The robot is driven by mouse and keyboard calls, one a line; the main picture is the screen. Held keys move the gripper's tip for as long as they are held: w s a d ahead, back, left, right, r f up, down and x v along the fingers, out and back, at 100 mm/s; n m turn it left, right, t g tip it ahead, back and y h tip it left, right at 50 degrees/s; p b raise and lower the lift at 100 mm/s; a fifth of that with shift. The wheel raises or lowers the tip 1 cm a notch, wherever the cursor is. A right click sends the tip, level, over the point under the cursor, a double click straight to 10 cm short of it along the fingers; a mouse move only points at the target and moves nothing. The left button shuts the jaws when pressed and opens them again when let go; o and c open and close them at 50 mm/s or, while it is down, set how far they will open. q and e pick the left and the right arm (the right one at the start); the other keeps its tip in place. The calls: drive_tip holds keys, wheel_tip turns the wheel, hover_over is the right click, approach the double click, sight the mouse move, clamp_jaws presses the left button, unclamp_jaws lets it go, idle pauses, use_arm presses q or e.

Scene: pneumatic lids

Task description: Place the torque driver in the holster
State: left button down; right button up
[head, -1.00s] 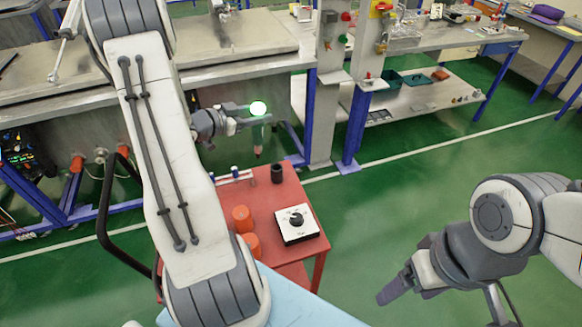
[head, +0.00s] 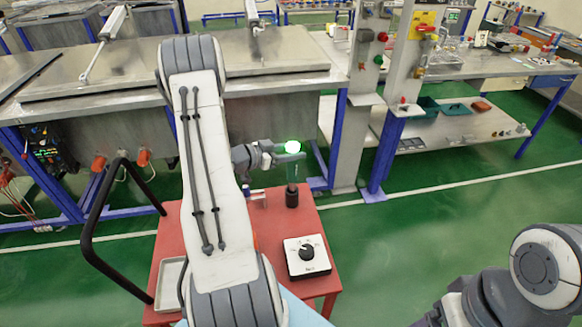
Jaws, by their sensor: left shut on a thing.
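The torque driver (head: 291,171) is a slim green tool with a bright glow at its top, and it is upright. My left gripper (head: 291,150) is shut on its upper part. The holster (head: 292,198) looks to be the short black cup at the far side of the red cart. The driver's lower end is in line with the cup's mouth in the head view; I cannot tell whether it is inside or just above. My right gripper (head: 432,319) is at the bottom edge, mostly cut off, away from the cart.
A white box with a black dial (head: 307,256) sits on the red cart (head: 272,222), nearer than the holster. A grey tray (head: 172,282) lies at the cart's left. My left arm hides the cart's middle. Steel workbenches (head: 250,95) stand behind; green floor is open at right.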

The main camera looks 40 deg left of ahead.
sight(291, 163)
use_arm(q)
drive_tip(key=shift+f+p, duration=0.35)
drive_tip(key=shift+f, duration=1.85)
drive_tip(key=shift+c, duration=1.8)
unclamp_jaws()
drive_tip(key=shift+f, duration=0.1)
drive_tip(key=shift+s+a, duration=0.15)
